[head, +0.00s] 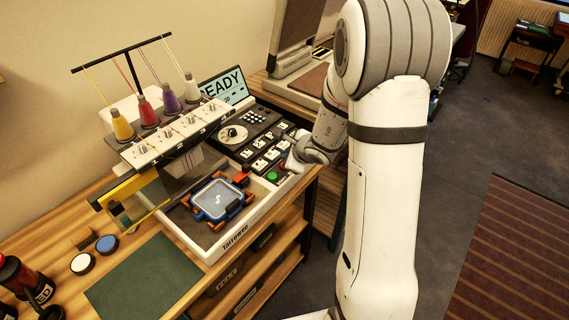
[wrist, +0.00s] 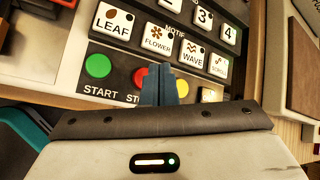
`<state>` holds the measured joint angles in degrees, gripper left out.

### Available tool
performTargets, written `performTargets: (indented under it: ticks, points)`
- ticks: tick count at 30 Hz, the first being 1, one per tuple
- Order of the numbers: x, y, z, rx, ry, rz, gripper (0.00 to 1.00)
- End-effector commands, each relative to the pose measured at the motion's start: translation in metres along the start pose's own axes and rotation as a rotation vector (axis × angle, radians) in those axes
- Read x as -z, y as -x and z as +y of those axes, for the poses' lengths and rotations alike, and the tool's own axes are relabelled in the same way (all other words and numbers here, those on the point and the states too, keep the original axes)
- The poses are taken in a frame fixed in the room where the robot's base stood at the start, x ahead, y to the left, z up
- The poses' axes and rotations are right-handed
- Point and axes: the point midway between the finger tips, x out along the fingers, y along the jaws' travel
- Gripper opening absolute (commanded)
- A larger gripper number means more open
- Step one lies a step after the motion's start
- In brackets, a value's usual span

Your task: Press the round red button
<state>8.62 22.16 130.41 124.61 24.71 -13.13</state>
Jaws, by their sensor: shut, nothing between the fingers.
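The round red button (wrist: 139,76) is in the wrist view, between the green button and a yellow one. My fingers cover its right part, and the label below it is partly hidden. My gripper (wrist: 160,72) is shut and empty, with its fingertips over the panel at the right edge of the red button. Whether they touch the panel cannot be told. In the head view my gripper (head: 287,163) is low over the machine's control panel, and the red button is too small and covered to make out clearly.
The green button (wrist: 98,66), labelled START, is left of the red one, and the yellow button (wrist: 183,88) is just right of my fingers. White motif keys (wrist: 157,39) lie beyond. In the head view, a blue hoop frame (head: 217,200) and thread cones (head: 147,112) stand left.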

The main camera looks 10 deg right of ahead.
Motion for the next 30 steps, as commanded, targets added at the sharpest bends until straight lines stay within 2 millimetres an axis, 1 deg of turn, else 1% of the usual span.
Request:
performTargets:
  ticks: [1,3,12,30]
  points:
    - [-0.005,0.006,-0.005,0.001,0.001,-0.001,0.00]
    - [-0.008,0.011,-0.009,0.001,0.000,-0.001,0.00]
    - [-0.021,0.029,-0.022,0.001,0.000,0.000,0.00]
    - [-0.021,0.029,-0.021,0.000,0.000,0.000,0.00]
